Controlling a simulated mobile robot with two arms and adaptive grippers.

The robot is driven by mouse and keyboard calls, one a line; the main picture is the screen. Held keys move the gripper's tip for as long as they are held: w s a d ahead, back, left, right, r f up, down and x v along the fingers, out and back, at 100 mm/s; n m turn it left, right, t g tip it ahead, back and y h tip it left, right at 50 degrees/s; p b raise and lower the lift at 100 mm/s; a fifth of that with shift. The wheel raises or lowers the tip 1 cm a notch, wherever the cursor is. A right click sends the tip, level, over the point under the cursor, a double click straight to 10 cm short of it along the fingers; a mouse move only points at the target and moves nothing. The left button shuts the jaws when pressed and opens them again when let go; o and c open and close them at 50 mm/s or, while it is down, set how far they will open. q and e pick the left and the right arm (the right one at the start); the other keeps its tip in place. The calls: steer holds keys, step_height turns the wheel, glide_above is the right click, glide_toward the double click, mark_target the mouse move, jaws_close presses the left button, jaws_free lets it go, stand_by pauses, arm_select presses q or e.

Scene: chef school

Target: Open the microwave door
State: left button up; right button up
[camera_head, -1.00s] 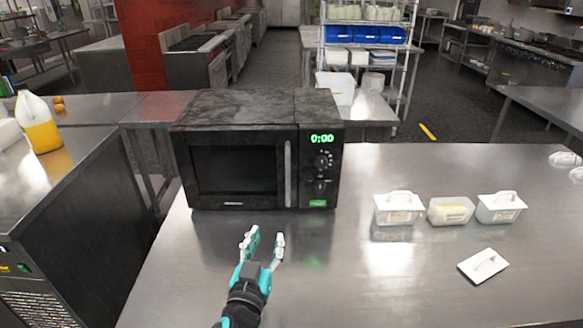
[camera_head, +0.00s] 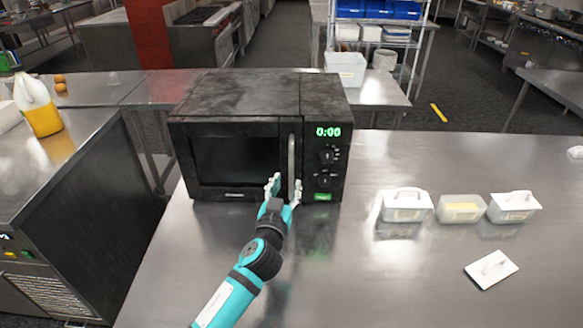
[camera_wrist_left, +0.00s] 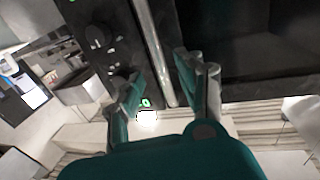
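The black microwave (camera_head: 250,100) stands on the steel table with its door (camera_head: 232,162) shut and its display reading 0:00. A vertical silver handle (camera_head: 291,158) runs along the door's right edge. My left gripper (camera_head: 284,186) is open at the lower end of the handle. In the left wrist view, the handle (camera_wrist_left: 153,50) runs down between the two spread fingers of the left gripper (camera_wrist_left: 160,90); I cannot tell whether they touch it. The microwave's knobs (camera_wrist_left: 97,38) show to the left there. My right gripper is not in view.
Several white tubs (camera_head: 406,205) stand on the steel table (camera_head: 400,280) right of the microwave, with a loose white lid (camera_head: 491,269) in front of them. The table in front of the microwave is clear. A yellow-filled jug (camera_head: 38,105) stands on the left counter.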

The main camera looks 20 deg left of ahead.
mark_target(291, 174)
arm_select(q)
steer(key=w, duration=0.6)
steer(key=shift+a+p, duration=0.25)
steer(key=shift+p, duration=0.05)
steer(key=shift+r, duration=0.1)
jaws_close()
